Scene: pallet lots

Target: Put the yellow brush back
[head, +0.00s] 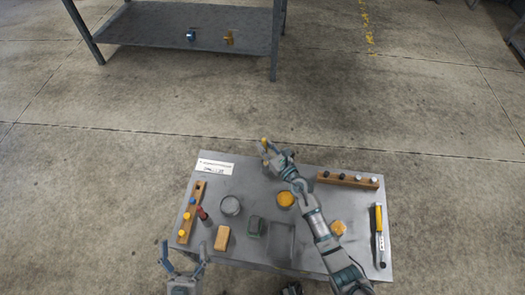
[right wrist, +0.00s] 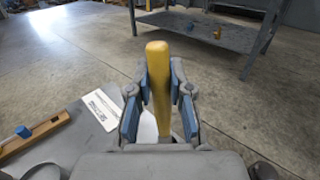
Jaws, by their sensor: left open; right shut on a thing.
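The yellow brush (right wrist: 158,75) shows in the right wrist view as a thick yellow handle standing upright between the blue-padded fingers. My right gripper (head: 266,151) is shut on it, near the far edge of the grey table (head: 265,185); only a small yellow tip shows in the head view. Bristles are not visible. A wooden rack (head: 198,193) at the table's left holds blue and yellow pieces. A second wooden rack (head: 347,181) at the back right holds several dark and pale-topped pieces. My left gripper (head: 185,250) is open and empty at the front left edge.
The table also carries a white label card (head: 215,167), a round metal tin (head: 230,206), a red-and-dark item (head: 203,215), a tan block (head: 222,238), a dark green block (head: 256,226), yellow-topped round items (head: 286,199) and a yellow-handled tool (head: 378,220). A metal shelf (head: 180,30) stands beyond.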

